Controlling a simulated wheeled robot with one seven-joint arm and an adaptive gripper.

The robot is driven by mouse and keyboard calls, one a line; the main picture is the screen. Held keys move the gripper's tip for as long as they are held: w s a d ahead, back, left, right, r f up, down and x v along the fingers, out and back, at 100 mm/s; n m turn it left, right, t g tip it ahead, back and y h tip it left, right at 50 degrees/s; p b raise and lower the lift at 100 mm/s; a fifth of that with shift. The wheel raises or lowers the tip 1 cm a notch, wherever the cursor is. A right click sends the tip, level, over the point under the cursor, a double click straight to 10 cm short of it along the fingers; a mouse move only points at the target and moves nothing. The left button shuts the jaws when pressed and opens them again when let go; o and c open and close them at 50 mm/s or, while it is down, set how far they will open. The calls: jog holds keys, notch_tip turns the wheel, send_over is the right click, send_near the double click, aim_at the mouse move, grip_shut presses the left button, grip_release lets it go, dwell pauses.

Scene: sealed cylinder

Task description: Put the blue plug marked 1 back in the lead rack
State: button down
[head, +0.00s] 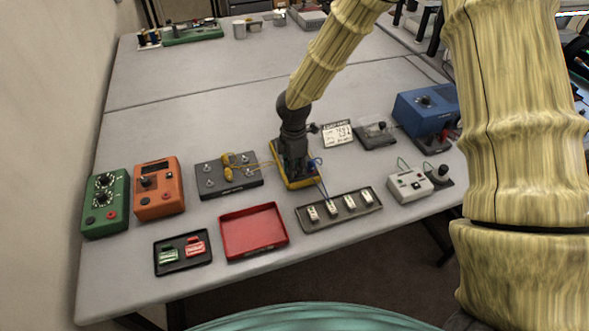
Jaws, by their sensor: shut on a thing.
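My gripper (294,165) points down over a yellow-edged block (302,184) at the middle of the table. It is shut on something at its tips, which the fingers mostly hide. A blue lead (316,163) loops out at the right side of the gripper, so the held thing appears to be the blue plug; its mark cannot be read. The lead runs down toward a dark tray-like rack (362,212) holding several pale blocks, in front and to the right of the gripper. I take this as the lead rack, but its labels are too small to read.
An empty red tray (253,231) and a dark tray (184,266) with green and red pieces lie in front. A grey terminal board (229,184) with yellow leads is left of the gripper. Orange (159,192), green (106,203) and blue (425,108) instrument boxes stand at the sides.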

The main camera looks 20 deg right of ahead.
jog(key=shift+r, duration=0.1)
jog(key=shift+r+p, duration=2.6)
jog(key=shift+r, duration=0.3)
